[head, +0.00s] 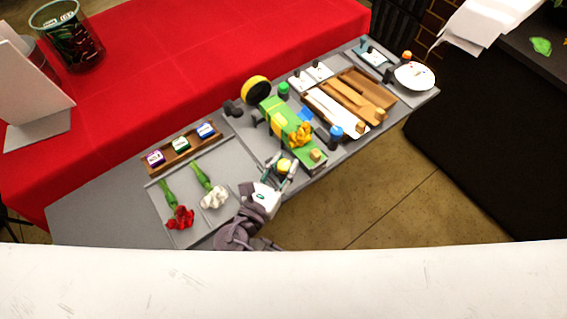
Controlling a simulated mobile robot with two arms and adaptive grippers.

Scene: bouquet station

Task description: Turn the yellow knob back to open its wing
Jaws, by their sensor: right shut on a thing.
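The yellow knob (285,166) is at the near end of the grey bench, just left of the green panel. My right gripper (282,170) is shut on it, with a finger on either side. The green panel (308,146) with a yellow flower (300,134) on it lies just beyond, running up and left. I cannot tell from this view which part is the knob's wing or how far it is turned. My left gripper is not in view.
A grey tray (229,153) with a red flower (180,218) and a white flower (214,198) lies left of my right gripper. A black-and-yellow roll (256,90), a blue-capped bottle (336,136) and a wooden tray (379,88) stand around the panel. Open floor lies right.

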